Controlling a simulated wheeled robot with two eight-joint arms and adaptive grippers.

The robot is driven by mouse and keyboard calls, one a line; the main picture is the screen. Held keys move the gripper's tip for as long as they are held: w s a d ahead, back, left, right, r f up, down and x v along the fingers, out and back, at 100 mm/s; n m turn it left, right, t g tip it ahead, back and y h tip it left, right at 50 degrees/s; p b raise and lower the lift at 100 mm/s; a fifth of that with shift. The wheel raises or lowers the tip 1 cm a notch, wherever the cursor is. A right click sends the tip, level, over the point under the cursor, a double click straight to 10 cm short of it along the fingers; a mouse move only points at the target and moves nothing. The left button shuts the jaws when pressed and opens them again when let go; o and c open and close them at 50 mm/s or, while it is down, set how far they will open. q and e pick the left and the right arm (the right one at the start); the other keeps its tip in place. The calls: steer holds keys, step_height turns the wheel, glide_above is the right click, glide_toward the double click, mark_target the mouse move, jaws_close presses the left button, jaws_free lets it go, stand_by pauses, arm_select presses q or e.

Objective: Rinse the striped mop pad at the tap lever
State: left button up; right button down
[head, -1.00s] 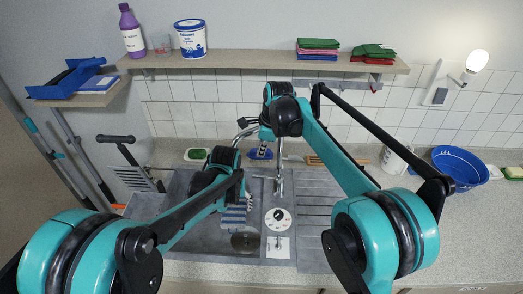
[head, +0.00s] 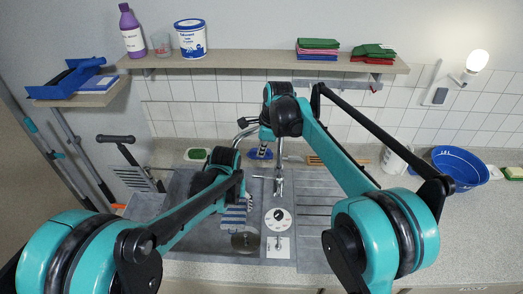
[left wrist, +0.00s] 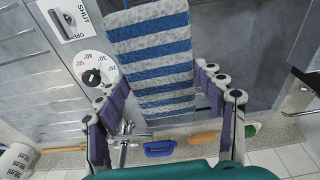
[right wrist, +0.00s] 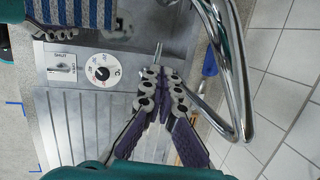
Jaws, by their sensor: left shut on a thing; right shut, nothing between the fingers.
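The blue-and-white striped mop pad (head: 236,214) hangs over the grey sink, and it fills the upper middle of the left wrist view (left wrist: 150,62). My left gripper (left wrist: 160,95) is shut on the pad, with its fingers on both sides of it. Part of the pad also shows at the top left of the right wrist view (right wrist: 88,12). My right gripper (right wrist: 165,85) is shut and empty, its fingertips together close to a thin metal lever (right wrist: 158,52) by the tap; contact cannot be told. The chrome tap (head: 279,178) stands behind the sink; its pipe (right wrist: 236,85) curves beside my right gripper.
A white dial (head: 278,218) and a SHUT/OPEN plate (head: 278,247) sit right of the pad. The ribbed drainboard (head: 315,215) is clear. A blue basin (head: 460,167) stands on the counter at right. A shelf (head: 255,62) runs above with a tin and cloths.

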arm_select(q)
steer(key=shift+r, duration=0.1)
steer(key=s+r+p, duration=0.2)
steer(key=s, duration=0.1)
steer(key=s+r+p, duration=0.1)
steer(key=shift+s+d+r, duration=0.3)
steer(key=shift+r, duration=0.05)
steer(key=shift+s+r, duration=0.1)
steer(key=shift+s, duration=0.1)
stand_by(1.2)
